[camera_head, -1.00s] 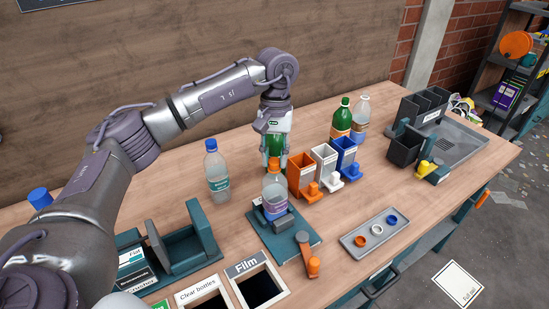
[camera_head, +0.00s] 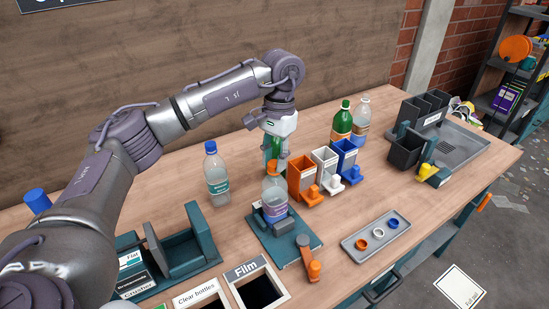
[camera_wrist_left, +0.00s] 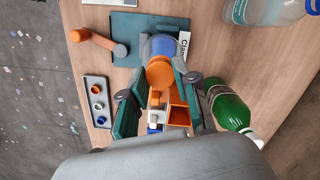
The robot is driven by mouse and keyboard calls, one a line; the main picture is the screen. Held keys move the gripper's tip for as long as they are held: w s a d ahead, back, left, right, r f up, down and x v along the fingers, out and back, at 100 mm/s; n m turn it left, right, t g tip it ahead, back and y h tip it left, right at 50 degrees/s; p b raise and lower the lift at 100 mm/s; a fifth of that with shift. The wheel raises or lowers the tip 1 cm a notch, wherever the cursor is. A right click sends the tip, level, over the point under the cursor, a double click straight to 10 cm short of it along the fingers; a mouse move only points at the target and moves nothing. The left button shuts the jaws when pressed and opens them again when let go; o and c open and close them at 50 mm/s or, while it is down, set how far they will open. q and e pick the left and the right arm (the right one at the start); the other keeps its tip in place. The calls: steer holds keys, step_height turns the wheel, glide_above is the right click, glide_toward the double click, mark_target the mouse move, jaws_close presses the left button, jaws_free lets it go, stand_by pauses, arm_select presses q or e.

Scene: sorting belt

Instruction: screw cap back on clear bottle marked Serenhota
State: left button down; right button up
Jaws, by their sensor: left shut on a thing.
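A clear bottle (camera_head: 274,205) with a purple label stands upright in the teal clamp stand (camera_head: 312,243); its lettering is too small to read. My left gripper (camera_head: 275,168) points down over its neck. In the left wrist view, the fingers (camera_wrist_left: 161,76) are shut on an orange cap (camera_wrist_left: 159,73), which lines up with the bottle (camera_wrist_left: 162,45). I cannot tell whether the cap is seated on the thread. The bottle neck is hidden by the gripper and cap. My right gripper is not in view.
A blue-capped clear bottle (camera_head: 217,178) stands to the left. Orange (camera_head: 301,180), white (camera_head: 326,161) and blue (camera_head: 347,155) bins stand close on the right. A grey tray (camera_head: 350,245) holds small rings. Green bottle (camera_head: 341,122) stands behind. Film opening (camera_head: 285,294) lies in front.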

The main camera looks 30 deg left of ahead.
arm_select(q)
steer(key=m, duration=0.4)
steer(key=shift+m+y, duration=0.3)
steer(key=c, duration=0.8)
jaws_free()
